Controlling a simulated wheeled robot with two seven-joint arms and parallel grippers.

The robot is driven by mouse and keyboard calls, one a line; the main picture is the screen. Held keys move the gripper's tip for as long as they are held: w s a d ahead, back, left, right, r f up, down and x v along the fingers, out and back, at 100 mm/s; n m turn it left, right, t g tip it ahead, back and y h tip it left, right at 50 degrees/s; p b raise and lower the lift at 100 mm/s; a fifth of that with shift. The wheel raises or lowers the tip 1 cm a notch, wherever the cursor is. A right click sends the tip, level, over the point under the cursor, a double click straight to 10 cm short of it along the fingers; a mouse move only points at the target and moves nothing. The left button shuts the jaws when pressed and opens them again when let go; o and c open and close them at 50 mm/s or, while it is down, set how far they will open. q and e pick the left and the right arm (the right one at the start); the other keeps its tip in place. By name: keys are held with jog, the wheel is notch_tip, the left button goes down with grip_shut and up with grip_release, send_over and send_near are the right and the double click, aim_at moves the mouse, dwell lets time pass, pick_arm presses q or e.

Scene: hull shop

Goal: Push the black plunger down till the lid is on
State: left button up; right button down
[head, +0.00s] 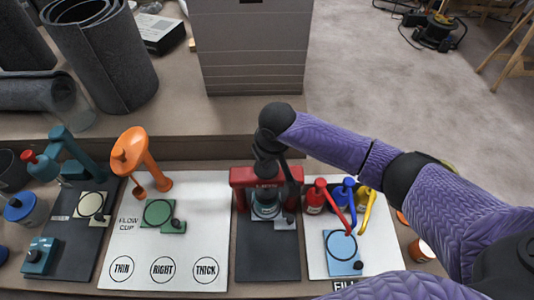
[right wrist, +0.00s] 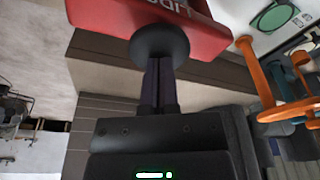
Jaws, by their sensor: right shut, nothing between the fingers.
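A red press frame (head: 240,177) stands on a dark mat (head: 267,258) in the middle of the bench. A grey-blue can (head: 264,210) stands under its crossbar; whether its lid is seated cannot be told. My right gripper (head: 266,172) is shut and empty, pointing down over the crossbar, and hides the plunger in the head view. In the right wrist view, the black round plunger knob (right wrist: 160,41) lies in front of the red crossbar (right wrist: 205,20). The shut fingertips (right wrist: 160,62) are at the knob, seemingly touching it. My left gripper is not in view.
Left of the press, an orange stand (head: 130,150) rises from a white board (head: 195,245). To the right, red, blue and yellow pump bottles (head: 314,198) stand close to the press. A large grey box (head: 252,50) is behind.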

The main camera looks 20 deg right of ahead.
jog(key=shift+f, duration=0.4)
dwell(0.6)
notch_tip(320, 180, up, 11)
jog(key=p, duration=1.2)
